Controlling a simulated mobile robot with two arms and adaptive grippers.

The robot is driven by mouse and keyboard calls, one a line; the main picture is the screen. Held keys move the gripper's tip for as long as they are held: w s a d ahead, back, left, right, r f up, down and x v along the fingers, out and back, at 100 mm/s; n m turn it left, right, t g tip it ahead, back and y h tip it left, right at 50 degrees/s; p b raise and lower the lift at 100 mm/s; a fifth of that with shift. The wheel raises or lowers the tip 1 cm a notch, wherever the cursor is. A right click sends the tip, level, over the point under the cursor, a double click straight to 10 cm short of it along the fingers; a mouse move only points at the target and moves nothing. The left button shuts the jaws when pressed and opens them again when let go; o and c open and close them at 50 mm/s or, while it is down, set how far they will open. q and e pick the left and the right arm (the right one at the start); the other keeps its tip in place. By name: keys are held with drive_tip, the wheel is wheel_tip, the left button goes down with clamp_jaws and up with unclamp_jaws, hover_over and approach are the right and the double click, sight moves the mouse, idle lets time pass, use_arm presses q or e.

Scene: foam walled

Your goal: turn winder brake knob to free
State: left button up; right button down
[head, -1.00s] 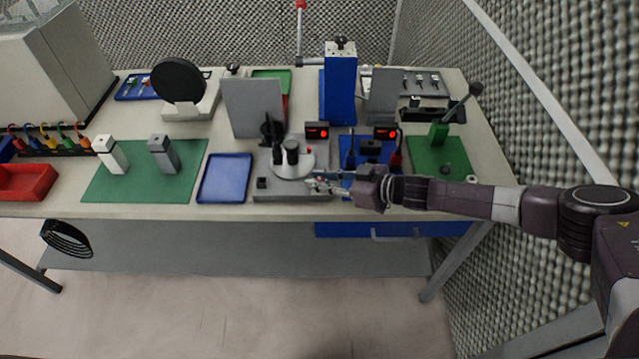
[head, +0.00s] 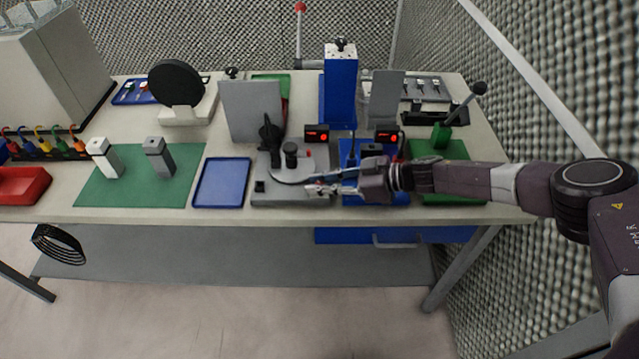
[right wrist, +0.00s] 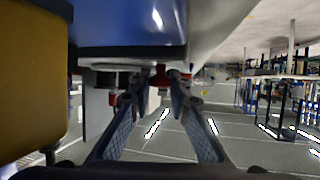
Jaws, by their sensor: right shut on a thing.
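The winder (head: 262,193) is a grey base with a round grey disc and black posts, at the front middle of the bench. My right gripper (head: 313,185) reaches in from the right, its fingertips at the front right of the winder base. In the right wrist view the fingertips (right wrist: 167,75) are close together just under a blue-and-grey body. The right gripper is shut on a small part, apparently the brake knob (right wrist: 161,77), which shows a little red between the tips. The fingers mostly hide it, and its setting cannot be read. My left gripper is not in view.
A blue tray (head: 222,184) lies left of the winder. Two boxes with red lights (head: 317,134) stand behind it. A blue mat (head: 385,199) lies under my right wrist, with a green mat (head: 455,150) farther right. A tall blue column (head: 340,90) rises behind.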

drive_tip(key=shift+w, duration=0.1)
drive_tip(key=c, duration=1.8)
unclamp_jaws()
drive_tip(key=shift+d, duration=0.1)
drive_tip(key=v, duration=1.2)
drive_tip(key=shift+o, duration=0.2)
